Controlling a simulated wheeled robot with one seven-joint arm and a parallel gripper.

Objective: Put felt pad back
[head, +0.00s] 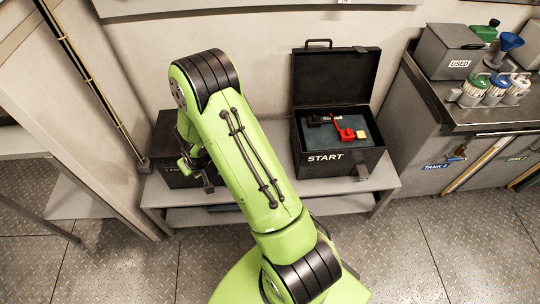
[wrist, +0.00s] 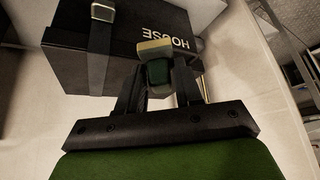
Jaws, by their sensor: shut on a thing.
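My gripper (wrist: 158,76) is shut on a small block, dark green with a tan-yellow face, which I take for the felt pad (wrist: 155,48). The pad is between the fingertips, in front of a black case (wrist: 75,60) with upside-down white lettering; I cannot tell if it touches the case. In the head view my gripper (head: 197,172) is beside the black case (head: 165,135) on the left of the bench, partly hidden by my arm. The pad cannot be made out there.
An open black START case (head: 370,160) stands on the grey bench (head: 343,186), holding a red item (head: 345,133), a small yellow block (head: 361,134) and a dark item. A tank counter (head: 490,118) with bottles is at right. A wall post (head: 80,80) stands at left.

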